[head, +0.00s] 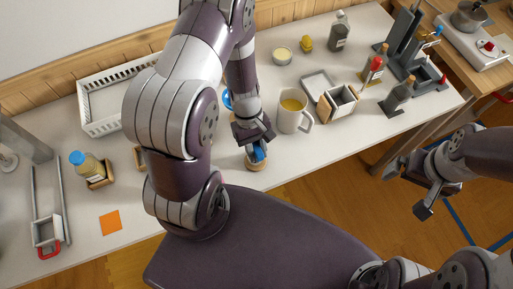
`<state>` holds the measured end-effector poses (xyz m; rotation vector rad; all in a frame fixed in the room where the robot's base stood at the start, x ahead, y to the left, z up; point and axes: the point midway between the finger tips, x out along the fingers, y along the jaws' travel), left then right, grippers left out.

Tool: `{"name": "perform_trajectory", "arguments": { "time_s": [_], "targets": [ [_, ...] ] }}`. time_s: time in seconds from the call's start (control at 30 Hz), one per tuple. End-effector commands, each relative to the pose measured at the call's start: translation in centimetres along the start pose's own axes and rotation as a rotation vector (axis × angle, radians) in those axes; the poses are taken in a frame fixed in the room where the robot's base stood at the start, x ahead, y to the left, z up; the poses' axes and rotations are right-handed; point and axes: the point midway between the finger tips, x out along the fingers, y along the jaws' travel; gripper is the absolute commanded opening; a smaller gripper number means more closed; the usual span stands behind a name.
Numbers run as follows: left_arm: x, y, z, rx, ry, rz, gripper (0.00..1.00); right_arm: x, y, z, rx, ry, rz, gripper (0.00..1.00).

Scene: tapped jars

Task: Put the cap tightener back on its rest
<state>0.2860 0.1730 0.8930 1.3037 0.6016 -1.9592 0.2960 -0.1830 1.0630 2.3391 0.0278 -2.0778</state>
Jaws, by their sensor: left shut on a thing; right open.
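My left gripper (257,143) points down near the table's front edge. It is shut on a small blue thing (258,153), which looks like the cap tightener and is partly hidden by the fingers. Directly below it is a small round tan piece (255,164), possibly its rest; I cannot tell whether the blue thing touches it. My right gripper (428,194) is open and empty, over the floor off the table's front right edge.
A white mug (291,119) stands close to the right of my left gripper. A blue-capped jar (90,166) sits in a wooden holder at the left. A white basket (97,124), a wooden box (336,113) and several bottles stand around. My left arm hides part of the table.

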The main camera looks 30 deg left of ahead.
Motion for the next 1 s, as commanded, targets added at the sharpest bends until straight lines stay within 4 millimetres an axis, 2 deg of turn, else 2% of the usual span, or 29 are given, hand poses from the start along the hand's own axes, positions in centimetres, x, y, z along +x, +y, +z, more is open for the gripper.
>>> {"name": "perform_trajectory", "arguments": {
  "time_s": [0.3, 0.33, 0.4, 0.73, 0.87, 1.0],
  "targets": [
    [1.0, 0.0, -0.4, 0.000, 0.000, 0.000, 0.00, 0.8, 0.0, 0.1, 0.000, 0.000, 0.000, 1.00],
    [0.9, 0.0, -0.4, 0.000, 0.000, 0.000, 0.36, 0.7, 0.0, 0.1, 0.000, 0.000, 0.000, 1.00],
    [0.8, 0.0, -0.3, 0.000, 0.000, 0.000, 0.56, 0.7, 0.0, 0.1, 0.000, 0.000, 0.000, 1.00],
    [0.3, 0.0, -0.4, 0.001, 0.001, 0.001, 0.56, 0.6, 0.0, 0.1, 0.000, 0.000, 0.000, 1.00],
    [-2.2, 0.1, -0.4, 0.000, 0.003, 0.003, 0.56, 0.4, 0.0, 0.0, 0.000, 0.000, 0.000, 1.00],
    [-6.1, 0.1, -0.4, 0.000, 0.005, 0.004, 0.56, 0.4, 0.0, 0.1, 0.000, 0.000, 0.000, 1.00]
  ]
}}
